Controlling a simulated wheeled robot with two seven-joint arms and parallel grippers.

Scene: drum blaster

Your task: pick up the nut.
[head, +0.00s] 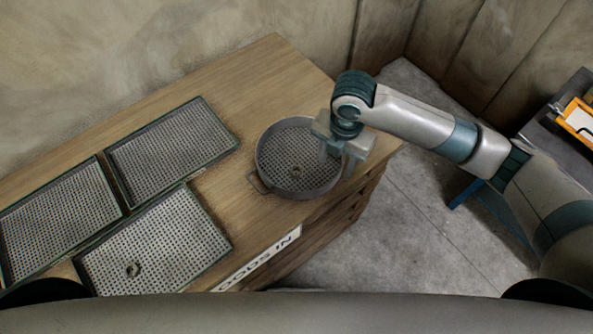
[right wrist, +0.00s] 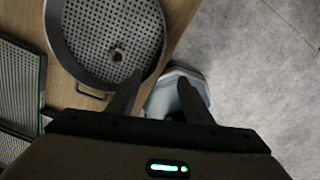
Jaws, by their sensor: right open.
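A small dark nut (head: 296,171) lies on the perforated floor of a round metal sieve pan (head: 262,165) on the wooden bench. The right wrist view also shows the nut (right wrist: 116,55), left of the fingers. A second small ring-shaped piece (head: 133,270) lies in the front mesh tray (head: 205,262). My right gripper (head: 338,160) is open and empty, with its fingers pointing down at the pan's right rim, to the right of the nut. In the right wrist view its two fingers (right wrist: 160,78) stand apart with nothing between them. My left gripper is not in view.
Two more mesh trays (head: 172,150) (head: 60,222) lie at the left of the wooden bench (head: 260,75). The pan has a handle (head: 257,184) at its left front. The bench's right edge drops to grey floor (head: 430,240). An orange-edged item (head: 578,118) is at far right.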

